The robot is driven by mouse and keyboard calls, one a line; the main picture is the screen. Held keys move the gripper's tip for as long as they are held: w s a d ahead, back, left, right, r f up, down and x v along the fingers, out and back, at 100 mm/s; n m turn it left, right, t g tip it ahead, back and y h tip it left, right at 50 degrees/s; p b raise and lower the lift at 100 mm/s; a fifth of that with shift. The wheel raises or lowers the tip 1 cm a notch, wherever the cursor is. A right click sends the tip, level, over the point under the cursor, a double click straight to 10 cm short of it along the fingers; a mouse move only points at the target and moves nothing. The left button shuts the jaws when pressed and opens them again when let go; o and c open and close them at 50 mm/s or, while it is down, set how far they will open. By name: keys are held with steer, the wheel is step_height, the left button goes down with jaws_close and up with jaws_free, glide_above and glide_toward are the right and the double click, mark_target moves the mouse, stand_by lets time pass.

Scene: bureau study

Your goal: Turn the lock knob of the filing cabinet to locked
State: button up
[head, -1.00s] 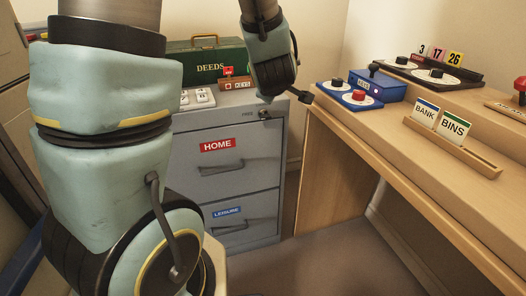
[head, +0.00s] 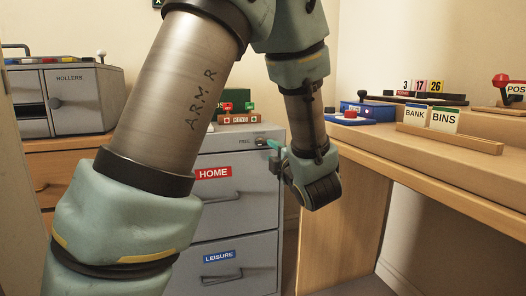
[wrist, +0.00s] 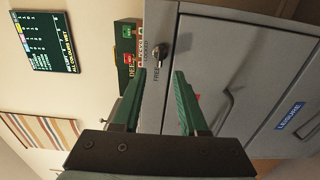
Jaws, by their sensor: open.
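The grey filing cabinet (head: 238,222) stands ahead with a red HOME label and a blue LEISURE label on its drawers. Its dark lock knob (wrist: 157,46) is on the top strip, with FREE and LOCKED marked beside it. The knob's narrow part seems to point towards FREE.
A wooden desk (head: 440,185) stands close on the right, with a BANK and BINS card holder (head: 450,139) on it. A red and green-flagged box (head: 238,119) sits on the cabinet top. A grey ROLLERS unit (head: 75,95) stands at the left.

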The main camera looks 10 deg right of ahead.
mark_target(263, 145)
steer(key=w, duration=0.5)
steer(key=w+a+b, duration=0.1)
steer(key=w, duration=0.2)
jaws_close()
stand_by(0.4)
